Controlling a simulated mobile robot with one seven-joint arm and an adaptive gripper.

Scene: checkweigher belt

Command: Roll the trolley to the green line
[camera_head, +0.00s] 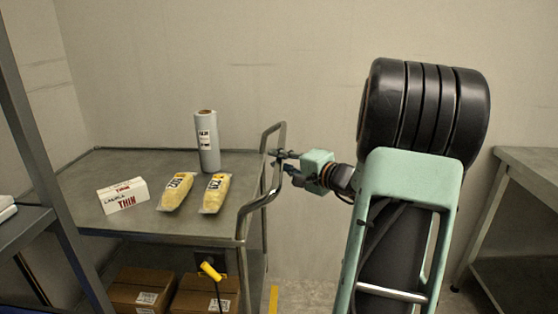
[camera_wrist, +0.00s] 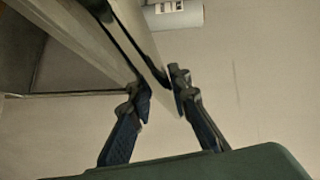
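The trolley (camera_head: 150,226) is a grey metal cart on the left in the head view, with a tubular push handle (camera_head: 243,222) at its right end. My gripper (camera_head: 279,156) is at the upper part of this handle. In the wrist view the handle bar (camera_wrist: 138,38) passes between the two fingers of my gripper (camera_wrist: 163,88), which close in on its sides. The contact is small and dim there. No green line shows in either view; a yellow strip (camera_head: 273,300) shows on the floor beside the trolley.
On the trolley are a white box (camera_head: 122,195), two yellow bags (camera_head: 176,191) (camera_head: 216,193) and an upright roll (camera_head: 208,141). Cartons (camera_head: 141,288) and a yellow hand-held tool (camera_head: 210,271) are below. Shelving (camera_head: 38,165) stands left, a metal table (camera_head: 535,170) right, a wall behind.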

